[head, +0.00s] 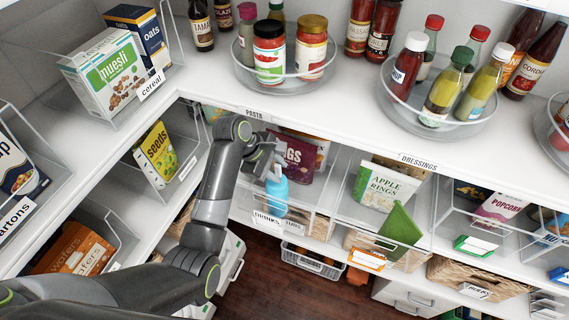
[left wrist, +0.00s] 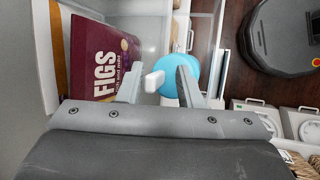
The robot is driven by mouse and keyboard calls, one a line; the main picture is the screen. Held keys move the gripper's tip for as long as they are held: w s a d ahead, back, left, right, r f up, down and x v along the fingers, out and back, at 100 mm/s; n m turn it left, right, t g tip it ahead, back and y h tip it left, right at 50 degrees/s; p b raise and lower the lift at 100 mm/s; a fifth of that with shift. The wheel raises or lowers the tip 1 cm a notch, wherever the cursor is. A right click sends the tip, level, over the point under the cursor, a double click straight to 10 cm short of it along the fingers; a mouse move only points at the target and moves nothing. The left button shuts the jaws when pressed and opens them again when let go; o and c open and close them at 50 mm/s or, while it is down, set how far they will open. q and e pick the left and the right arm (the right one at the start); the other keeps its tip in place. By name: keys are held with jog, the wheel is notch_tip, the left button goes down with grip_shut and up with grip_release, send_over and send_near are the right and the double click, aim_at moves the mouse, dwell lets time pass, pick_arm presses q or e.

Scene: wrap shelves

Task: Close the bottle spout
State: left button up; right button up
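The bottle (head: 277,190) is blue with a white top and stands upright in a clear bin on the lower shelf. In the left wrist view the blue bottle (left wrist: 194,66) lies just beyond my fingers, with its white spout (left wrist: 153,80) sticking out to the left. My left gripper (head: 264,163) is at the bottle's top in the head view. In the left wrist view my left gripper (left wrist: 160,82) is open, with the spout between its fingers. The right finger covers part of the bottle. I cannot tell whether either finger touches it. My right gripper is not in view.
A maroon figs bag (left wrist: 103,58) stands left of the fingers, close to the left one. The upper shelf edge (head: 330,141) runs just above the bottle. A green-and-white apple rings bag (head: 385,187) is in the bin to the right.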

pick_arm(q)
jog(key=shift+s+a, duration=0.15)
jog(key=shift+c, duration=0.4)
grip_shut()
jog(key=shift+s+f+t+h, duration=0.15)
jog(key=shift+s+t+h, duration=0.15)
jog(key=shift+t, duration=0.1)
jog(key=shift+s+a+f+m+t+h, duration=0.1)
jog(key=shift+s+f+m+t+h, duration=0.15)
jog(key=shift+t, duration=0.35)
jog(key=shift+s+a+f+m+t+h, duration=0.15)
jog(key=shift+s+t, duration=0.1)
jog(key=shift+t, duration=0.35)
jog(key=shift+s+f+t+h+b, duration=0.2)
jog(key=shift+t+h+b, duration=0.15)
jog(key=shift+t, duration=0.45)
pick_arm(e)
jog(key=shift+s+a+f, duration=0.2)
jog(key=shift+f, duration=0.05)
pick_arm(q)
jog(key=shift+r, duration=0.1)
jog(key=shift+o, duration=0.4)
grip_release()
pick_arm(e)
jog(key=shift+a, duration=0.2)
